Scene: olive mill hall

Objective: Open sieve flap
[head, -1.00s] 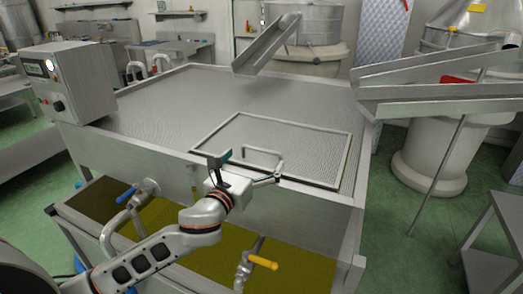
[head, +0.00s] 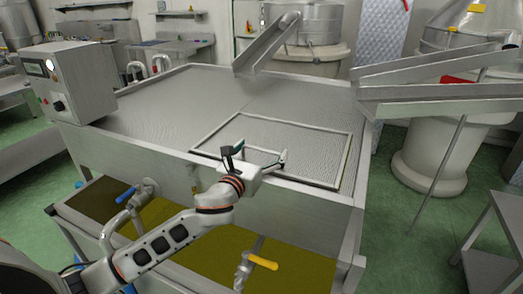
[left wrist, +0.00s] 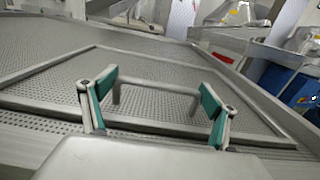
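The sieve flap (head: 305,136) is a flat mesh panel with a metal frame, lying closed in the front right of the large perforated sieve top. It also fills the middle of the left wrist view (left wrist: 140,67). Its handle (left wrist: 158,87) is a grey bar on two posts near the flap's front edge. My left gripper (head: 261,151) is just above that front edge. Its green-padded fingers (left wrist: 155,97) are spread wide, one near each end of the handle, with a gap to the bar. The gripper partly hides the handle in the head view. My right gripper is out of view.
A control box (head: 68,82) stands on the tank's left corner. Metal chutes (head: 435,75) reach over its right corner, and another chute (head: 267,45) over the back. Blue (head: 126,195) and yellow (head: 263,262) valve levers sit below the front wall. The sieve top behind the flap is clear.

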